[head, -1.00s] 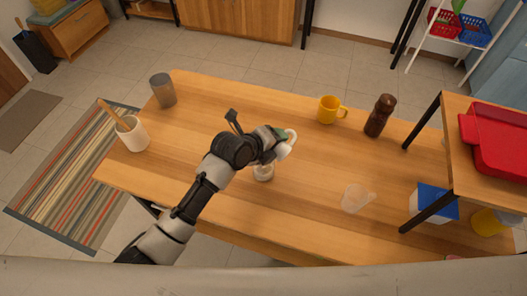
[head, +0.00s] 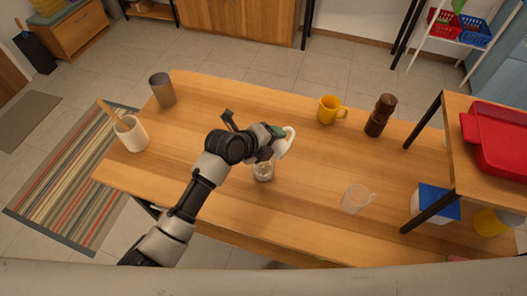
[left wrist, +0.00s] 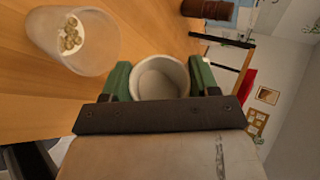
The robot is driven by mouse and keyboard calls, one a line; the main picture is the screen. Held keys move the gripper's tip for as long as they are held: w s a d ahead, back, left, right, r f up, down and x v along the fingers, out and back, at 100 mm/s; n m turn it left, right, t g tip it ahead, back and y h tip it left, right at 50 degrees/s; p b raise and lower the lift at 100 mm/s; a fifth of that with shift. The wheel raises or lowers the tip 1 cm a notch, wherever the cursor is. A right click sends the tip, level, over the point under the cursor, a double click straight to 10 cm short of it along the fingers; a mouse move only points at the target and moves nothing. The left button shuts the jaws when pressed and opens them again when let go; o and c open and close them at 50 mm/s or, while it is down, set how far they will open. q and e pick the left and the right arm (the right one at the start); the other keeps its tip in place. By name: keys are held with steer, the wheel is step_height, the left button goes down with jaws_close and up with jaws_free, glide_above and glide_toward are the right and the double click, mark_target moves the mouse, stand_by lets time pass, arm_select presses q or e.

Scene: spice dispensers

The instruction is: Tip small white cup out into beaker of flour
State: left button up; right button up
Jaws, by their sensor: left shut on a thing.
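My left gripper (head: 281,137) is shut on the small white cup (head: 288,144). In the left wrist view its green fingers (left wrist: 160,80) grip the cup (left wrist: 158,82) on both sides. The cup is tilted, and its pale inside shows no clear contents. The clear beaker (head: 263,172) stands on the table just below the gripper in the head view, apart from the cup. In the left wrist view, the beaker (left wrist: 78,45) holds white flour with several yellow-brown pieces on it. My right gripper is not in view.
An empty-looking clear jug (head: 357,199) stands to the right on the wooden table (head: 215,115). A yellow mug (head: 329,110) and a brown grinder (head: 380,115) are behind. A white utensil pot (head: 131,134) and grey cup (head: 162,90) are left. A raised shelf (head: 480,185) stands right.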

arm_select(q)
steer(key=shift+w+a+n+h+b, duration=0.4)
steer(key=shift+a+h+b, duration=0.1)
steer(key=shift+b, duration=0.25)
steer(key=shift+n+g+h+b, duration=0.3)
steer(key=shift+h+b, duration=0.1)
steer(key=shift+b, duration=0.35)
steer(key=shift+w+a+r+n+g+h+b, duration=0.1)
steer(key=shift+a+n+g+h+b, duration=0.2)
steer(key=shift+b, duration=0.6)
steer(key=shift+w+d+n+g+h+b, duration=0.1)
steer(key=shift+n+h+b, duration=0.25)
steer(key=shift+b, duration=0.55)
steer(key=shift+w+a+n+g+h+b, duration=0.2)
steer(key=shift+n+h+b, duration=0.4)
steer(key=shift+b, duration=1.2)
steer(key=shift+w+a+n+g+h+b, duration=0.1)
steer(key=shift+a+n+h+b, duration=0.3)
steer(key=shift+b, duration=1.4)
